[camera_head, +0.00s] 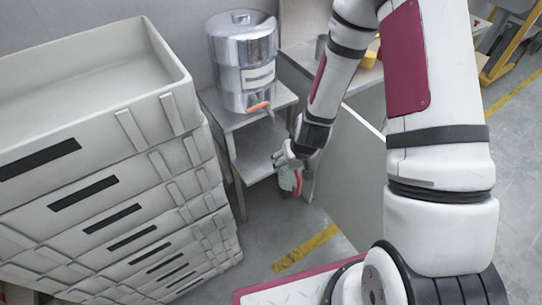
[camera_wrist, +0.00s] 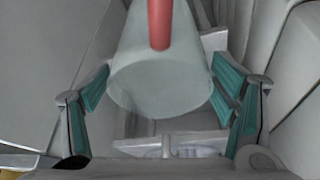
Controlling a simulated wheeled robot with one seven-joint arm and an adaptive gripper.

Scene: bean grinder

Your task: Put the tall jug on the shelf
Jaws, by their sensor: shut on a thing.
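The tall jug (camera_wrist: 160,88) is pale and translucent with a red handle. In the wrist view it sits between the teal finger pads of my gripper (camera_wrist: 168,95), which is shut on it. In the head view my gripper (camera_head: 285,160) holds the jug (camera_head: 287,180) just right of the small metal stand. The stand has a lower shelf (camera_head: 252,166) beneath its top. The jug hangs beside the shelf's right end, and I cannot tell whether it touches the shelf. My gripper hides part of the jug.
A shiny metal canister (camera_head: 243,65) with an orange tap stands on the stand's top (camera_head: 218,108). Stacked grey crates (camera_head: 110,180) fill the left side. A grey panel (camera_head: 345,165) closes the right. Floor with a yellow stripe (camera_head: 305,250) lies in front.

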